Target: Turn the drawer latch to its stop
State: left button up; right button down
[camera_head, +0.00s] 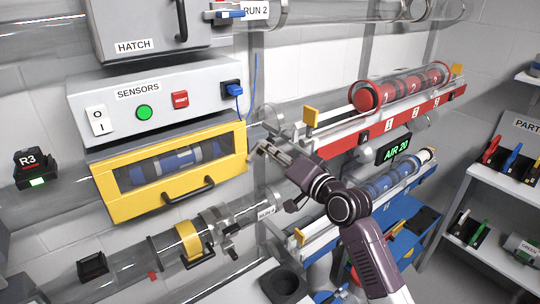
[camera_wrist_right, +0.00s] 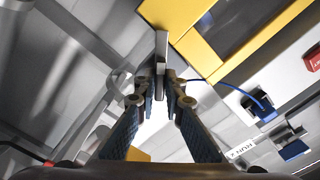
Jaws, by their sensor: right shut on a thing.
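The yellow-framed drawer (camera_head: 118,203) is closed under the grey sensors box, with blue cylinders behind its window and a dark handle (camera_head: 190,191) below. The drawer latch, a narrow grey metal bar (camera_wrist_right: 162,47), lies beside the yellow frame in the right wrist view. My right gripper (camera_head: 265,149) reaches the drawer's right side; in the wrist view its fingertips (camera_wrist_right: 161,88) are closed on the latch's near end. In the head view the fingers largely hide the latch, so its exact angle is unclear there. My left gripper is not in view.
The sensors box (camera_head: 75,100) has a switch, a green button and a blue plug. A red rail (camera_head: 395,125) with clear tubes lies right of my gripper. A clear tube with a yellow collar (camera_head: 189,240) runs below the drawer. A parts shelf (camera_head: 510,185) stands far right.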

jog(key=shift+f+n+b, duration=0.2)
jog(key=shift+n+b, duration=1.05)
jog(key=shift+n, duration=3.75)
jog(key=c, duration=2)
grip_release()
jog(key=shift+r, duration=0.1)
jog(key=v, duration=1.2)
